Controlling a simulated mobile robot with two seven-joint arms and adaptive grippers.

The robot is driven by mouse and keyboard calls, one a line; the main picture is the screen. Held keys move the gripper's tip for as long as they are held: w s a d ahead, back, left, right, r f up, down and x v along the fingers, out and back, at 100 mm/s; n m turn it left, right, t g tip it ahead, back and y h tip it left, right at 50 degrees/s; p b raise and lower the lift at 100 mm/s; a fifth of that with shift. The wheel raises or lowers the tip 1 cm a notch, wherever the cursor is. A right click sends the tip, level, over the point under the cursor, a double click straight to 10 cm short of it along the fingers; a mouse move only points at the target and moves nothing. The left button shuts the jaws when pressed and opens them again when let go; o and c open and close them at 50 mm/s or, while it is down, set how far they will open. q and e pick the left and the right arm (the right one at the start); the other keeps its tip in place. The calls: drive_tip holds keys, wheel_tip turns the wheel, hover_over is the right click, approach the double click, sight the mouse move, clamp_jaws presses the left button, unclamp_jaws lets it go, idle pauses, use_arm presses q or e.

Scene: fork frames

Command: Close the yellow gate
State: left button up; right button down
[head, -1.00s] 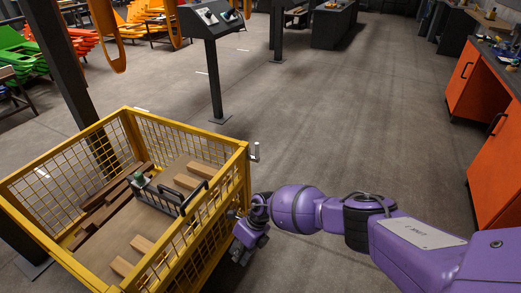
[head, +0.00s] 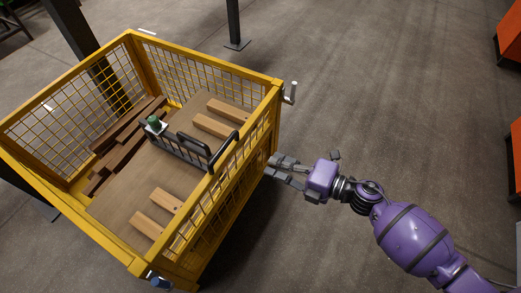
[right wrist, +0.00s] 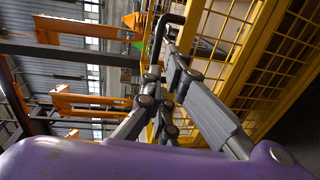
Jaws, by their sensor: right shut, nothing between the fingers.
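A yellow mesh-sided crate (head: 130,258) stands on the floor at the left of the head view. Its near-right mesh side (head: 205,215) faces my right arm and carries a black handle (head: 224,150) at its top; I take this side as the gate. It looks nearly in line with the corner posts; a small gap cannot be ruled out. My right gripper (head: 271,167) is shut and empty, its fingertips close to the outer face of this side; contact is unclear. In the right wrist view, the black handle (right wrist: 164,35) shows beyond the fingers (right wrist: 166,65). My left gripper is not in view.
A grey latch (head: 290,94) sticks out at the far-right corner. Orange cabinets (head: 508,35) stand far right. The floor between is clear.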

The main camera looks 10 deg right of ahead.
drive_tip(key=x, duration=1.3)
drive_tip(key=shift+s+a, duration=0.1)
drive_tip(key=shift+x, duration=0.9)
drive_tip(key=shift+r, duration=0.1)
drive_tip(key=shift+d, duration=0.2)
